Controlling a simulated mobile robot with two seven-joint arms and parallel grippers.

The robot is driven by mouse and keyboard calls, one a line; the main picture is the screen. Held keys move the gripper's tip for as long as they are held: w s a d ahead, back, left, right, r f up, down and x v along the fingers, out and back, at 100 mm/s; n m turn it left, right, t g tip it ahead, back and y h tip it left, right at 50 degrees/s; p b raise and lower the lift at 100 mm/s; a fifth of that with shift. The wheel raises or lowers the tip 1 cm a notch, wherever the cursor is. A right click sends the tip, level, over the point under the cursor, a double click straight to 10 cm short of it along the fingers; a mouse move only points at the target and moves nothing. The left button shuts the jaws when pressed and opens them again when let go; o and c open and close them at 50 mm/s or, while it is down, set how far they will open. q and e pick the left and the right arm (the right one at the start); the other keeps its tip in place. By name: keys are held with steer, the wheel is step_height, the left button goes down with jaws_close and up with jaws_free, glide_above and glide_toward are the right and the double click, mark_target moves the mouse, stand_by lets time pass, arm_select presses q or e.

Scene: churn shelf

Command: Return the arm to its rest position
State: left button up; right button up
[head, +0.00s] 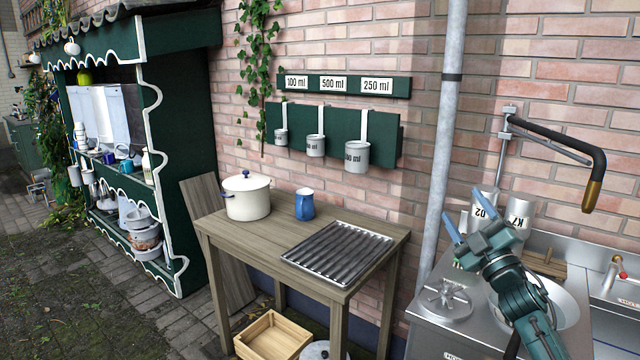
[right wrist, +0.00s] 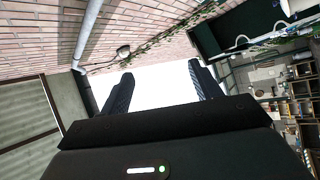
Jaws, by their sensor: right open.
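My right gripper (head: 465,215) is above the steel sink counter at the right of the head view. Its two blue fingers stand apart with nothing between them. In the right wrist view the open fingers (right wrist: 158,88) frame bright sky, with brick wall on the left. My right arm comes up from the bottom right of the head view. My left gripper does not show in either view.
A wooden table (head: 225,231) holds a cream pot (head: 247,199), a blue jug (head: 304,205) and a ridged metal rack (head: 338,254). A grey pipe (head: 442,130) rises beside the counter. A black spout (head: 570,145) juts from the wall near two labelled metal containers (head: 519,213).

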steer(key=w+d+f+m+g+h, duration=0.2)
steer(key=d+f+m+g+h, duration=0.5)
steer(key=f+m, duration=0.5)
steer(key=s+a+f+g+y, duration=0.1)
steer(key=s+a+f, duration=0.4)
steer(key=s+f, duration=0.25)
steer(key=s+a+f+y, duration=0.1)
steer(key=s+a+f, duration=0.5)
steer(key=f, duration=0.2)
steer(key=s+a+f+g, duration=0.1)
steer(key=s+a+f, duration=0.2)
steer(key=s, duration=0.5)
steer(key=s+a+f+g+y, duration=0.1)
steer(key=s+a+f, duration=0.2)
steer(key=s, duration=0.6)
steer(key=s+a+f+g+y, duration=0.1)
steer(key=s+a, duration=0.3)
steer(key=s, duration=0.4)
steer(key=shift+s+a+f+g, duration=0.3)
steer(key=shift+a+f+g, duration=0.1)
steer(key=shift+f, duration=0.5)
